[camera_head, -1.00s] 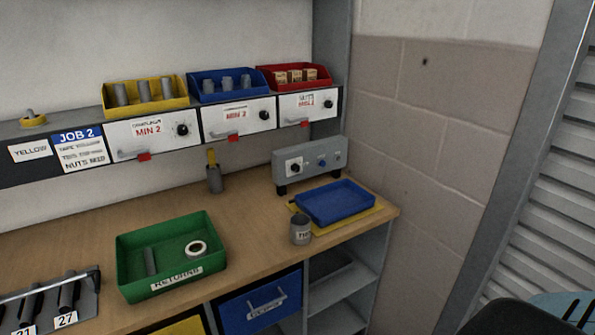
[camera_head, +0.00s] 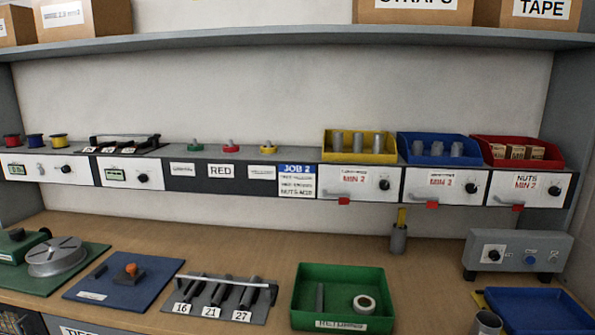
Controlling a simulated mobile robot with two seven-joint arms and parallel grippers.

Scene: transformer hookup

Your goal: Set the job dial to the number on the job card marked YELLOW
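A job card (camera_head: 297,182) with a blue "JOB 2" header is on the dark strip under the shelf ledge. Its smaller lines are too blurred to read, except that the last mentions nuts. Left of it is a small white label (camera_head: 262,172), too small to read now but reading YELLOW in the earlier frame, below a yellow-based piece (camera_head: 268,149). A grey box (camera_head: 518,254) at the right carries a black dial (camera_head: 493,255) and a blue knob. Whether that is the job dial, and its setting, I cannot tell. Neither gripper is in view.
White panels with black knobs sit under yellow (camera_head: 359,144), blue and red bins. On the bench are a green returns tray (camera_head: 342,297), a rack (camera_head: 222,299) marked 16, 21, 27, a blue board (camera_head: 124,281) and a blue tray (camera_head: 540,311). Bench behind the rack is clear.

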